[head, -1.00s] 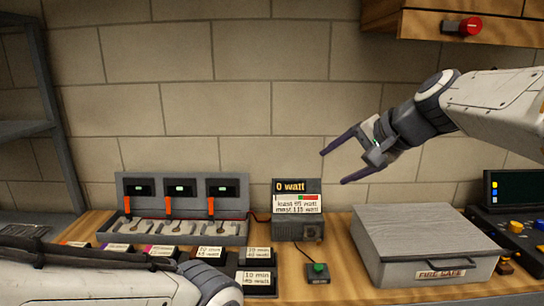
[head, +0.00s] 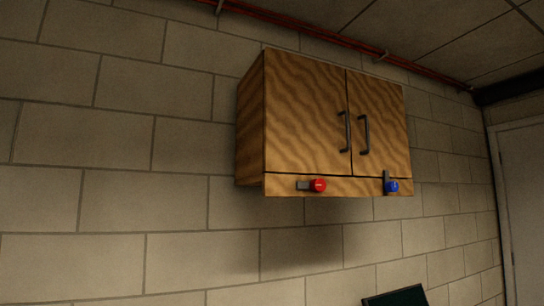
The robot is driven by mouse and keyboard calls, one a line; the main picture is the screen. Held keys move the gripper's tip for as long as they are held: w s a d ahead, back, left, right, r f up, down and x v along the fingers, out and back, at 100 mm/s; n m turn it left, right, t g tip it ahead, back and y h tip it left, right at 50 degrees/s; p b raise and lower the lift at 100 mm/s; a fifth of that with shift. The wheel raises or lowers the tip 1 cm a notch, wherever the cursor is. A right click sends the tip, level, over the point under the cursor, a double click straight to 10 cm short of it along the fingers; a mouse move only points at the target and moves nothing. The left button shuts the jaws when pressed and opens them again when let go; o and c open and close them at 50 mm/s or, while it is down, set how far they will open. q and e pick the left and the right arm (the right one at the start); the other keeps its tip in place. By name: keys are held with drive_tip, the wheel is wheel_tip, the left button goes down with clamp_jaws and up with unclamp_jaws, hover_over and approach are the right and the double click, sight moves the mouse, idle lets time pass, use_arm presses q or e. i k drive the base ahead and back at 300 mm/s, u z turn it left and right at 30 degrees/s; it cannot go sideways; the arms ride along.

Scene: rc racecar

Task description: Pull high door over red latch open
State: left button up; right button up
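A wooden wall cabinet (head: 322,120) hangs high on the brick wall, right of the middle of the head view. Its left door (head: 306,115) is above the red latch (head: 317,185) and is shut. The red latch lies level on the strip below the doors, its grey bar pointing left. The left door has a dark upright handle (head: 345,132) near its right edge. The right door (head: 380,120) is also shut and has its own handle (head: 364,135). Neither of my grippers is in view.
A blue latch (head: 391,186) under the right door has its grey bar upright. A red pipe (head: 330,35) runs along the top of the wall. A dark screen (head: 396,296) shows at the bottom edge. A pale door (head: 520,200) stands at the far right.

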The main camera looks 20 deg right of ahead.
sight(307, 128)
drive_tip(key=k, duration=0.6)
drive_tip(key=z, duration=0.45)
drive_tip(key=i, duration=1.1)
drive_tip(key=z, duration=0.2)
